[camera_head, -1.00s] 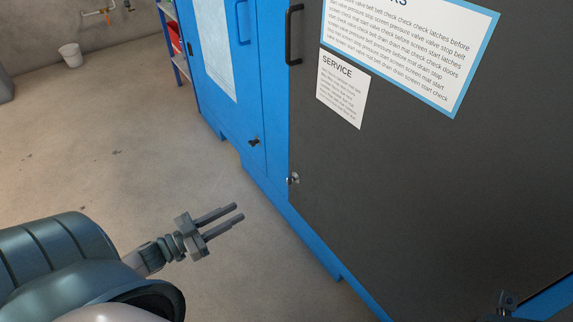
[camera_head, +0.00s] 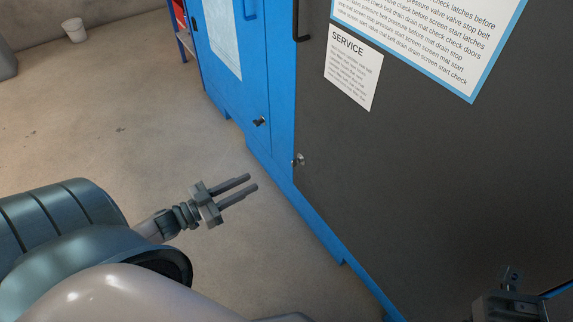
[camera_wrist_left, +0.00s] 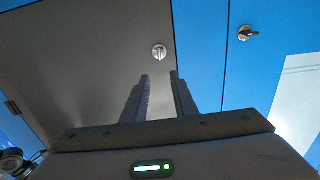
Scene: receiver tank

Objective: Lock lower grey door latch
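The lower grey door latch (camera_head: 299,160) is a small silver fitting low on the grey door (camera_head: 430,190), near its left edge. In the left wrist view the latch (camera_wrist_left: 159,52) is a round silver disc with a small upright tab, just beyond my fingertips. My left gripper (camera_head: 253,182) points at the door from the left, short of the latch and not touching it. Its two fingers are parallel with an empty gap; the left wrist view shows the gap too (camera_wrist_left: 160,77). My right gripper (camera_head: 510,287) is partly visible at the lower right; its fingers are unclear.
A blue door (camera_head: 235,65) stands left of the grey door and has its own dark-handled latch (camera_head: 259,121). A black handle (camera_head: 302,25) and a service sign (camera_head: 352,70) are higher on the grey door. The floor to the left is open, with a white bucket (camera_head: 74,30) far back.

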